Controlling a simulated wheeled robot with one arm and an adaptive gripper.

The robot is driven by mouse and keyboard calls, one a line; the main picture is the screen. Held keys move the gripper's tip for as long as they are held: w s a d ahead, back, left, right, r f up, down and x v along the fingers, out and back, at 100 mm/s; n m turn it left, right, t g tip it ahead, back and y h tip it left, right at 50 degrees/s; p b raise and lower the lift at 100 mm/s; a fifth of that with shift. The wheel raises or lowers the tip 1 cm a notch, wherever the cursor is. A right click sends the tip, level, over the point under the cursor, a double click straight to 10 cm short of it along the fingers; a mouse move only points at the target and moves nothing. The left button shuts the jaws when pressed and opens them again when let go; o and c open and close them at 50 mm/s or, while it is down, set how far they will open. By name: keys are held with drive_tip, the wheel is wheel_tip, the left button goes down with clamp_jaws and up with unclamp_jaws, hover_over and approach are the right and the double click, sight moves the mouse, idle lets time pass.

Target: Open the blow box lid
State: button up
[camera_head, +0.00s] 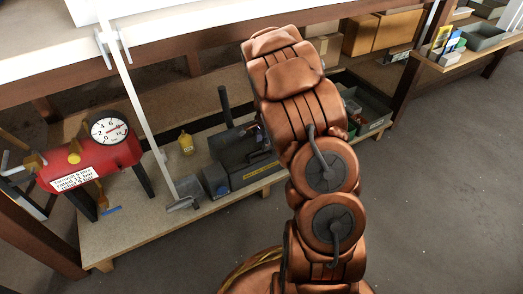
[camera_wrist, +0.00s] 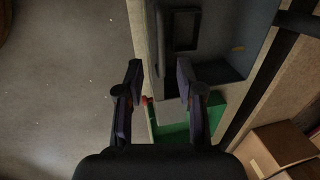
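No part is clearly marked as the blow box or its lid. In the head view, a dark grey box with a yellow label (camera_head: 255,172) sits on the low bench, partly hidden by my arm; it may be the blow box. In the wrist view, a grey box-like body (camera_wrist: 222,28) with a dark rectangular frame (camera_wrist: 183,48) lies beyond my fingertips. I cannot tell whether it is the same box. My gripper (camera_wrist: 157,80) is open, with nothing seen between its fingers. Contact with the box cannot be told.
A red tank with a gauge (camera_head: 92,160) stands at the left of the low bench (camera_head: 140,235). A yellow bottle (camera_head: 186,143) stands behind. A cardboard box (camera_wrist: 280,145) is at lower right. The grey floor (camera_head: 440,190) is clear at right.

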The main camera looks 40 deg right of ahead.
sight(261, 152)
drive_tip(key=f, duration=0.2)
drive_tip(key=w+f+b, duration=0.1)
drive_tip(key=f, duration=0.1)
drive_tip(key=shift+f+b, duration=0.3)
drive_tip(key=shift+f, duration=0.05)
drive_tip(key=shift+c, duration=0.4)
clamp_jaws()
